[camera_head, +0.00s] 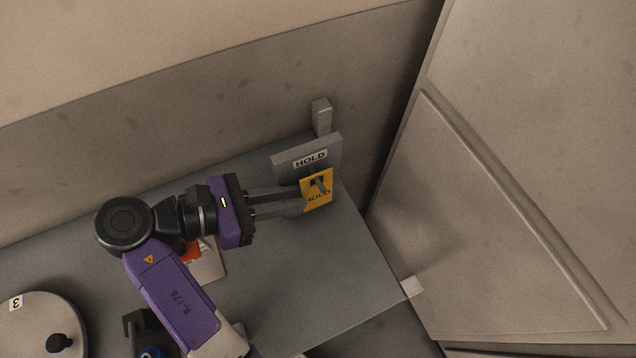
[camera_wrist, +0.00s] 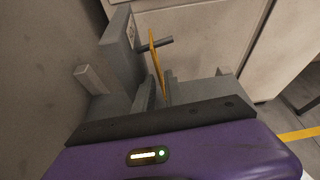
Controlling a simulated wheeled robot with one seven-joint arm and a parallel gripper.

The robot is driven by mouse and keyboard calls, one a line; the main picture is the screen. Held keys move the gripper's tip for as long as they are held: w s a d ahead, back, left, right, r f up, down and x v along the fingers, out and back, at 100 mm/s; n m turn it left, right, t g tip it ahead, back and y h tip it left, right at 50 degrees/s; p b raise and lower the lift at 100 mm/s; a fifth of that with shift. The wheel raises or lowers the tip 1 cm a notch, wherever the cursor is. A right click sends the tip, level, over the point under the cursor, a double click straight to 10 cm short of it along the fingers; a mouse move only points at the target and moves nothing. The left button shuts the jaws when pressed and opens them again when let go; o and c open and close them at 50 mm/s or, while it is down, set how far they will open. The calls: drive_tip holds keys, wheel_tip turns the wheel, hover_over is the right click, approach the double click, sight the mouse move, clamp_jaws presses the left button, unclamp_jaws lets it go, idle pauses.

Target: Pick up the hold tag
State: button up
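The yellow hold tag (camera_head: 314,200) hangs on a peg of the grey holder (camera_head: 292,167), whose plate reads HOLD. The tag's own lettering also reads HOLD. My gripper (camera_head: 303,200) reaches the tag's left edge from the left, with its fingers roughly level. In the wrist view the tag (camera_wrist: 155,55) shows edge-on as a thin yellow strip. Its near edge lies between the finger pads of my gripper (camera_wrist: 161,90). A narrow gap shows between the pads, so the fingers look slightly open around the tag. Whether a pad touches it is unclear.
The holder stands on a grey table (camera_head: 345,255) near its far right corner. A grey post (camera_head: 321,117) rises behind it. A wall and a large beige panel (camera_head: 520,170) stand close by. A round lidded part (camera_head: 40,320) marked 3 sits at lower left.

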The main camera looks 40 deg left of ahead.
sight(318, 191)
drive_tip(key=shift+p+x, duration=0.35)
drive_tip(key=shift+x, duration=2.7)
drive_tip(key=c, duration=0.3)
clamp_jaws()
drive_tip(key=shift+r+p, duration=0.4)
drive_tip(key=shift+p, duration=0.65)
